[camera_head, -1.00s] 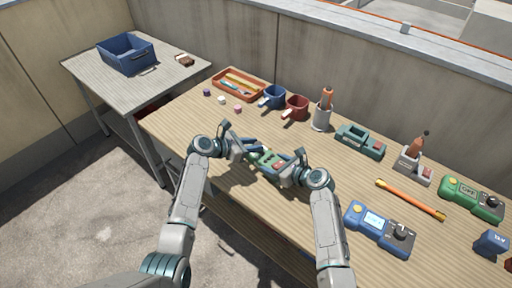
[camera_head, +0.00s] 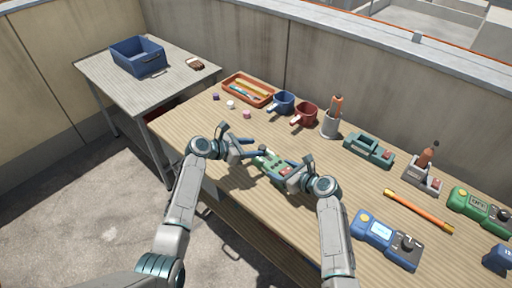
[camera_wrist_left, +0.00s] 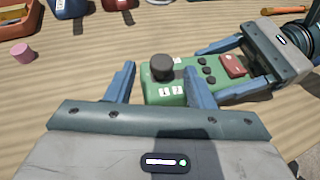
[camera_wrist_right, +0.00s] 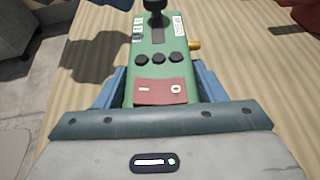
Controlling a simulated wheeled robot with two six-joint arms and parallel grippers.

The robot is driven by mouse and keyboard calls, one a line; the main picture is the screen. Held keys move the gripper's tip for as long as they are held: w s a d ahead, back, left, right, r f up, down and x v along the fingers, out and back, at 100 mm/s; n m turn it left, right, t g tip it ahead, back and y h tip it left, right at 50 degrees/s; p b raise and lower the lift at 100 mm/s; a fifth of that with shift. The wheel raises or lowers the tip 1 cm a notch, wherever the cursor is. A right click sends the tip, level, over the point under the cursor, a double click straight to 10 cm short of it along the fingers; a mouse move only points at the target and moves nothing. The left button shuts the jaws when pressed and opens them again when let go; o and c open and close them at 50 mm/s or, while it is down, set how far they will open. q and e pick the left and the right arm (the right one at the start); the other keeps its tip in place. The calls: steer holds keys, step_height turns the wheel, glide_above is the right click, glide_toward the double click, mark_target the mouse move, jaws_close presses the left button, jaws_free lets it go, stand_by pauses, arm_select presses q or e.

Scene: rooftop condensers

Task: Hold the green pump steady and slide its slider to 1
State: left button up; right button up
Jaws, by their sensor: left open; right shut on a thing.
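I cannot tell exactly which mark the knob is at. My right gripper (camera_head: 287,174) is shut on the pump's switch end, one finger on each side. My left gripper (camera_head: 250,149) is open at the other end. In the left wrist view its fingers (camera_wrist_left: 158,87) are spread wider than the knob, apart from it.
Behind are an orange tray (camera_head: 262,101), a blue mug (camera_head: 284,101), a red mug (camera_head: 305,114) and a teal device (camera_head: 369,150). The bench left of the pump is mostly clear.

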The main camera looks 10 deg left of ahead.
arm_select(q)
steer(key=v, duration=0.9)
steer(key=shift+s+a, duration=0.25)
steer(key=shift+a, duration=0.1)
steer(key=shift+r, duration=0.1)
arm_select(e)
steer(key=o, duration=1.5)
steer(key=shift+o, duration=0.4)
